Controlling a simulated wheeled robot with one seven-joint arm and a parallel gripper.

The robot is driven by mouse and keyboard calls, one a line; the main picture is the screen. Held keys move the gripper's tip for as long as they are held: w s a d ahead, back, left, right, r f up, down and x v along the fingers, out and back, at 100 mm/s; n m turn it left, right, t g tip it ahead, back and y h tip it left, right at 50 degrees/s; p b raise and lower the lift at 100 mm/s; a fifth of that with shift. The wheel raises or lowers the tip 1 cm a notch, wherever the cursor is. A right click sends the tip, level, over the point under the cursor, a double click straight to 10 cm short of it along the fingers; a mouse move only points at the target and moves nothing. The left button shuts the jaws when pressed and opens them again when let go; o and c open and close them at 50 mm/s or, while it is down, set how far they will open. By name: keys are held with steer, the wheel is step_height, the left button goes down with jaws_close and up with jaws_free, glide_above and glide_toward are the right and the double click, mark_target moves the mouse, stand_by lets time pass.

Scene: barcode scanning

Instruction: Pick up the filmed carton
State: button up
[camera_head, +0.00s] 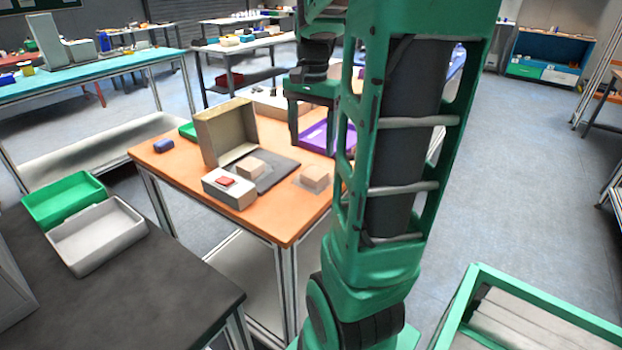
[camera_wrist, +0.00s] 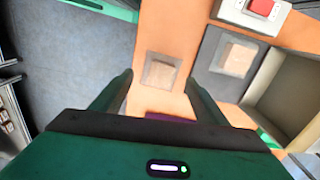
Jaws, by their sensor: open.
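A small tan carton (camera_head: 314,177) sits near the right edge of the orange table, with a greyish, film-like border around it. It also shows in the wrist view (camera_wrist: 161,73), below and between my fingertips. A second tan carton (camera_head: 250,168) sits on a dark grey mat to its left, also in the wrist view (camera_wrist: 236,58). My gripper (camera_wrist: 159,76) is open and empty, apart from the cartons. In the head view my arm hides part of the gripper and the table's right side.
On the orange table (camera_head: 270,225) stand an open-fronted beige box (camera_head: 226,128), a white box with a red button (camera_head: 229,188), a blue item (camera_head: 163,146) and a purple tray (camera_head: 318,136). Green (camera_head: 63,199) and grey (camera_head: 97,235) trays lie on the dark bench at left.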

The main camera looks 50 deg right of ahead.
steer(key=w+d+m, duration=0.1)
steer(key=d, duration=0.2)
glide_above(314, 172)
steer(key=shift+m, duration=0.3)
step_height(314, 172, down, 4)
steer(key=shift+w+f, duration=0.1)
steer(key=shift+s+f, duration=0.2)
steer(key=shift+f, duration=2.85)
steer(key=shift+c, duration=0.7)
steer(key=c, duration=1.1)
